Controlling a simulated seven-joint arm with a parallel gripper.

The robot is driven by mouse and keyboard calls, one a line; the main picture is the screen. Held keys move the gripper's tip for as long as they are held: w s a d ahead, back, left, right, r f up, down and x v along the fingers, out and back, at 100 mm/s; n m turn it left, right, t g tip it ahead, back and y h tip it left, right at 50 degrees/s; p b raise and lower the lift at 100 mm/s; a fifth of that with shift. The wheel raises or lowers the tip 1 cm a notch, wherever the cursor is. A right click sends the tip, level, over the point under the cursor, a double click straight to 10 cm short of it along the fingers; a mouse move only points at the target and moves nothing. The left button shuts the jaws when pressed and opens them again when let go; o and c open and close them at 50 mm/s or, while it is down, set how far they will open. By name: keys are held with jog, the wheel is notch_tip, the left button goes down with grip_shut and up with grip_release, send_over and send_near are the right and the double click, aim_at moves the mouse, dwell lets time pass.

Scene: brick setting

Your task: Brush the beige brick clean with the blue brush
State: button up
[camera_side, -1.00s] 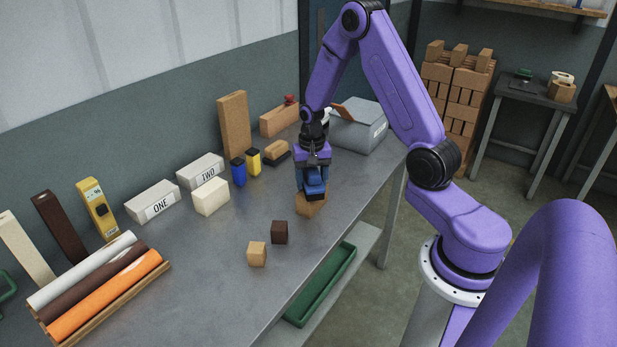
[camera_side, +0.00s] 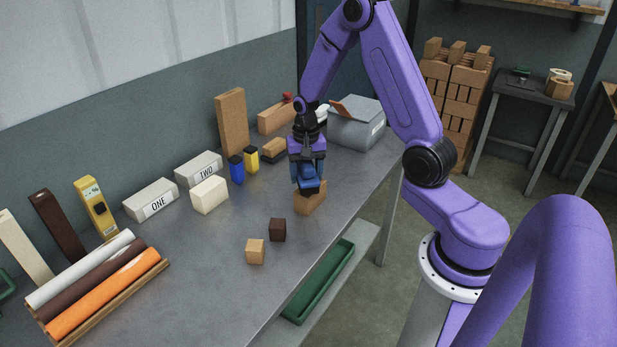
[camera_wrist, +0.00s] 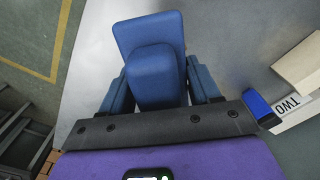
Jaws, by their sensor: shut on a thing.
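My gripper (camera_side: 309,176) is shut on the blue brush (camera_wrist: 154,72) and points down over the far middle of the bench. In the side view the brush (camera_side: 309,187) sits low at the top of a tan-beige brick (camera_side: 309,204). The brush and gripper hide part of that brick's top, and I cannot tell whether the bristles touch it. In the wrist view the brush fills the space between the fingers and the brick is hidden. A paler cream brick (camera_side: 209,195) stands apart to the left, in front of the block labelled TWO (camera_side: 199,169).
A small dark brown cube (camera_side: 278,230) and a tan cube (camera_side: 255,251) stand in front of the gripper. Blue (camera_side: 237,170) and yellow (camera_side: 251,159) containers stand to its left. A grey box (camera_side: 357,125) is behind.

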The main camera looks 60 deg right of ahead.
jog(key=shift+r, duration=2.9)
